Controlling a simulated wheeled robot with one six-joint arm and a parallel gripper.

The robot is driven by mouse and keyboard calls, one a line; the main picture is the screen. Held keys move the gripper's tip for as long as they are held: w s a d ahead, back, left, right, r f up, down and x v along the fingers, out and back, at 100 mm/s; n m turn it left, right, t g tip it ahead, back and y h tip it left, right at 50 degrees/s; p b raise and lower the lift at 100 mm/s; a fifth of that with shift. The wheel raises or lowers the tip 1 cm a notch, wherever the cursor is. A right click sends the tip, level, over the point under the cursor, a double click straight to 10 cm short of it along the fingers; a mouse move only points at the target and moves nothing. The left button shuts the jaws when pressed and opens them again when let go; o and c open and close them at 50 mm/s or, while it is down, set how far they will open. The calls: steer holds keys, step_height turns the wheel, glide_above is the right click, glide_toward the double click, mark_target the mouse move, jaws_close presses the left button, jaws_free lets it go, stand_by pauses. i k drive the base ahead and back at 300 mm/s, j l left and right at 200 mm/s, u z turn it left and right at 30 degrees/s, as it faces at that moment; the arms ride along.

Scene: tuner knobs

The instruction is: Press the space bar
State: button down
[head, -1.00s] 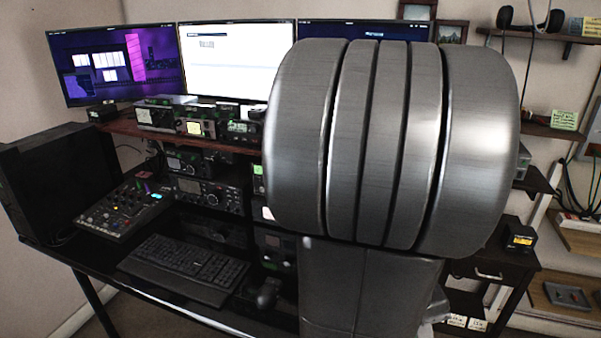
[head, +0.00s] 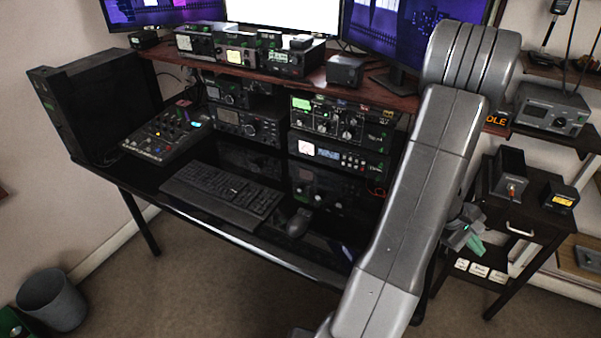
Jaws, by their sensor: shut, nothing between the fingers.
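The black keyboard (head: 222,190) lies on the glossy black desk (head: 330,262), left of the desk's middle and near its front edge. Its wrist rest faces the front. The space bar is too small and dark to make out from the other keys. My gripper (head: 474,246) is at the right, partly behind my own arm, in front of the small side cabinet. It is shut and empty, well to the right of the keyboard and apart from it.
A mouse (head: 298,222) lies right of the keyboard. A mixer (head: 165,132) and a black computer case (head: 95,105) stand to the left. Radio units (head: 340,120) and a raised shelf (head: 270,68) stand behind. A bin (head: 52,300) is on the floor. Space above the keyboard is clear.

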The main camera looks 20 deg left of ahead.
mark_target(192, 183)
steer(key=u, duration=1.95)
steer(key=i+j, duration=0.25)
steer(key=i, duration=0.15)
steer(key=i+j, duration=0.2)
steer(key=i, duration=0.25)
steer(key=i+j, duration=0.25)
steer(key=i, duration=0.15)
